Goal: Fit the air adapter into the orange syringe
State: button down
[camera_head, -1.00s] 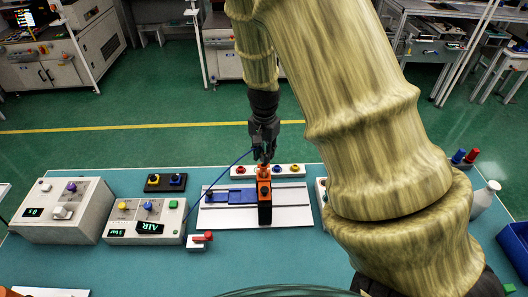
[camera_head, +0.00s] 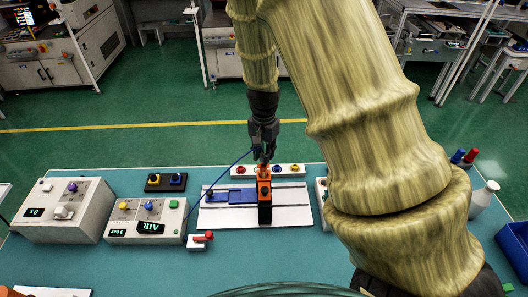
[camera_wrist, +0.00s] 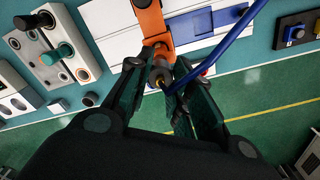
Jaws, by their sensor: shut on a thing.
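My gripper (camera_head: 262,150) hangs over the middle of the workbench, pointing down, just above the orange syringe (camera_head: 264,181). In the wrist view my gripper (camera_wrist: 168,82) is shut on the air adapter (camera_wrist: 163,77), a small grey and brass piece with a blue hose (camera_wrist: 218,55) running from it. The orange syringe (camera_wrist: 150,20) shows there just beyond the fingertips. The adapter is at or very near the syringe's end. The fingers hide the contact, so I cannot tell whether it is seated.
A white plate (camera_head: 295,214) with a blue slide (camera_head: 238,196) lies under the syringe. An air control box (camera_head: 147,222) and another control box (camera_head: 62,211) stand at the left. A red-handled valve (camera_head: 201,240) is near the hose. A white bottle (camera_head: 484,197) stands at the right.

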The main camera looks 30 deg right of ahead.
jog(key=shift+f+b, duration=0.3)
jog(key=shift+f, duration=1.1)
dwell(1.8)
jog(key=c, duration=1.2)
grip_release()
jog(key=shift+o, duration=0.3)
jog(key=o, duration=0.4)
jog(key=shift+c, duration=0.2)
jog(key=shift+r, duration=0.15)
jog(key=shift+r+p, duration=2)
jog(key=shift+r, duration=1.4)
